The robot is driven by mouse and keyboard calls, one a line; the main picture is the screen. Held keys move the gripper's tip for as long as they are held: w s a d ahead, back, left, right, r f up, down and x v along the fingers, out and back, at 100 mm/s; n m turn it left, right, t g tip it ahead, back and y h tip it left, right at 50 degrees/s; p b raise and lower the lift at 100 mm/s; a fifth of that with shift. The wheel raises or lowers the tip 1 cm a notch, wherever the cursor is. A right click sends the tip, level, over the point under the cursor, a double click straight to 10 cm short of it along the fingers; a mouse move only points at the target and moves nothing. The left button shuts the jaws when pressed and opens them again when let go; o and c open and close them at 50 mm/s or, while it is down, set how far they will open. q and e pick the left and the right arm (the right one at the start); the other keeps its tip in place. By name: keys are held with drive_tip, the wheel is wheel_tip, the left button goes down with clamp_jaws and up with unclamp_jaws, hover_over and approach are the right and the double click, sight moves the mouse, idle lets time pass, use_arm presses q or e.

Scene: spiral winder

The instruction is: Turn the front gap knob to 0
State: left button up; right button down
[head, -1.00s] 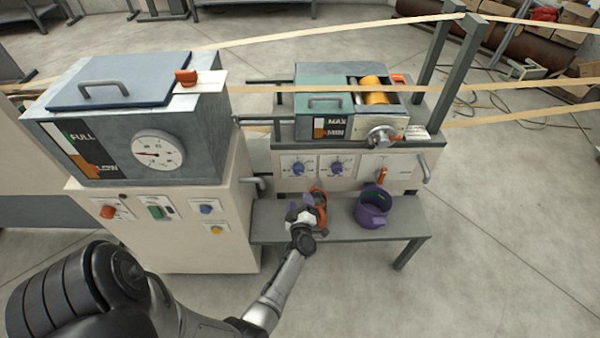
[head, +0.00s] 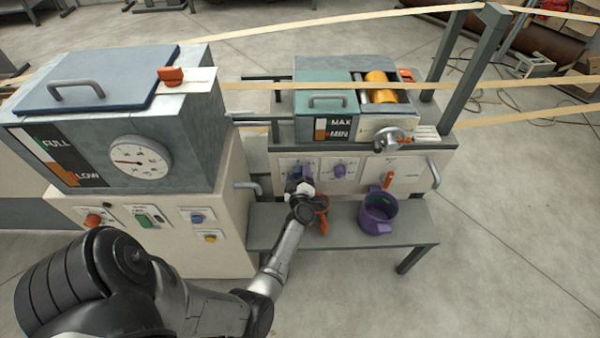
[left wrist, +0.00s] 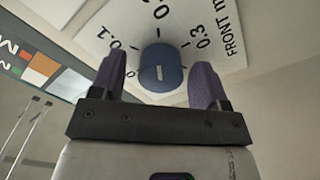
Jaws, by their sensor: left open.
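The front gap knob (left wrist: 161,72) is a blue round knob on a white dial plate marked 0.1, 0.3 and "FRONT" in the left wrist view. The setting it points to cannot be made out clearly. My left gripper (left wrist: 158,62) is open, its two purple fingers on either side of the knob with gaps between. In the head view my left gripper (head: 301,180) is in front of the left dial on the right-hand machine and largely hides the knob. A similar purple knob (head: 340,171) sits just right of it. My right gripper is not in view.
Below the panel, a grey bench (head: 345,247) carries a purple pot (head: 378,212) and an orange object (head: 322,213), partly hidden by my arm. An orange lever (head: 389,179) and a grey crank (head: 390,138) are farther right. The larger machine with a gauge (head: 140,158) stands left.

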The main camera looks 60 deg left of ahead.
use_arm(q)
drive_tip(key=shift+w+a, duration=0.1)
drive_tip(key=shift+a, duration=0.05)
drive_tip(key=shift+f, duration=0.1)
drive_tip(key=c, duration=0.9)
